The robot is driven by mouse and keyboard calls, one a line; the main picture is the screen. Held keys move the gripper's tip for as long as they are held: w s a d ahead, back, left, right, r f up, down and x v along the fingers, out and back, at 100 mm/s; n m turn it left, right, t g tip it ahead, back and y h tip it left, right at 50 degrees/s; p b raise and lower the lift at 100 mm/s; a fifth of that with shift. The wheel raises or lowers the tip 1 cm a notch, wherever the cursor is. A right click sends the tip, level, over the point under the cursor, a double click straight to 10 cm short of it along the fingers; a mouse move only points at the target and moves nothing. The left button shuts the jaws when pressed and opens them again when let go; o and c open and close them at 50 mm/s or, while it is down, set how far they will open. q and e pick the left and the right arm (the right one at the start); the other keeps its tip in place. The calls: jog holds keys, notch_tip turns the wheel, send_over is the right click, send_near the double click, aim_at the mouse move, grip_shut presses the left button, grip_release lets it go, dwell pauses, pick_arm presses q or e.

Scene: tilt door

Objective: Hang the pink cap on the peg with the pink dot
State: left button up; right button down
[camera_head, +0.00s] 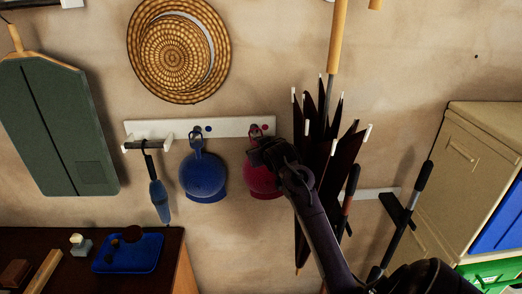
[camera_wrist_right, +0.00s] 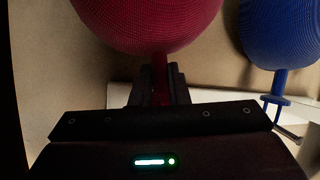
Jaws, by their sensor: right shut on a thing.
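The pink cap (camera_head: 261,180) hangs crown-down below the right end of the white peg rail (camera_head: 231,127), partly hidden by my right gripper (camera_head: 266,153). A pink dot (camera_head: 265,127) shows on the rail just above. In the right wrist view, the pink cap (camera_wrist_right: 150,22) fills the upper middle, and my right gripper (camera_wrist_right: 160,88) is shut on its narrow strap. Whether the strap's loop is around the peg cannot be told, since the gripper covers that area. My left gripper is not in view.
Dark umbrellas (camera_head: 318,150) stand close on the right. A straw hat (camera_head: 178,52) is above.

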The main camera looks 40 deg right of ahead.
jog(key=shift+f, duration=0.15)
jog(key=c, duration=1.3)
grip_release()
